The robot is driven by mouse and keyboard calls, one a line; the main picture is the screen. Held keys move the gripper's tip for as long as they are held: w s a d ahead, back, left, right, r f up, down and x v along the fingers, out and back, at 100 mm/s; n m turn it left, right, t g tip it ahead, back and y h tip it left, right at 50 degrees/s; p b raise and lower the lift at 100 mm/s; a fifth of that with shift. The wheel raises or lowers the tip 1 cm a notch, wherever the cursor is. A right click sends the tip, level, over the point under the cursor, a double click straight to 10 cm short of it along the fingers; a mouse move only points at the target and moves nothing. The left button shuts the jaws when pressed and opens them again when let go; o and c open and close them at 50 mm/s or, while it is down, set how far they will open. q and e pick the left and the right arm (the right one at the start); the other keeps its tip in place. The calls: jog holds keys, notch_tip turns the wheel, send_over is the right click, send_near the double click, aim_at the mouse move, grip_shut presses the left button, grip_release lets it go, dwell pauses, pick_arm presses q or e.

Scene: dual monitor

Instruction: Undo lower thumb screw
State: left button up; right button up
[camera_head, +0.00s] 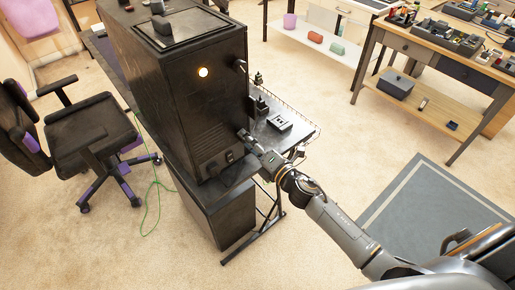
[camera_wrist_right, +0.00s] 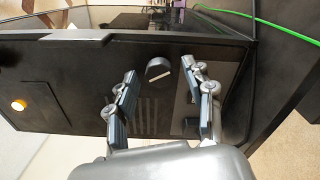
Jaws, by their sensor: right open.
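The lower thumb screw, a dark round knob with a pale slot (camera_wrist_right: 158,69), sits on the back panel of a black computer case (camera_head: 170,95). In the right wrist view it lies between the two fingertips, with a gap to each. My right gripper (camera_head: 246,139) is open at the lower right of the panel; it also shows in the right wrist view (camera_wrist_right: 160,72). In the head view the gripper hides the lower screw. Another small knob (camera_head: 241,65) sticks out near the panel's top right edge. My left gripper is out of view.
The case stands on a desk with a wire-edged shelf (camera_head: 297,122) holding small dark items. A glowing round light (camera_head: 203,72) is on the panel. An office chair (camera_head: 92,125) stands left. A wooden workbench (camera_head: 450,65) is at the upper right, with open floor between.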

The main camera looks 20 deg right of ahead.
jog(key=v, duration=1.1)
jog(key=shift+s, duration=0.35)
jog(key=shift+d, duration=0.1)
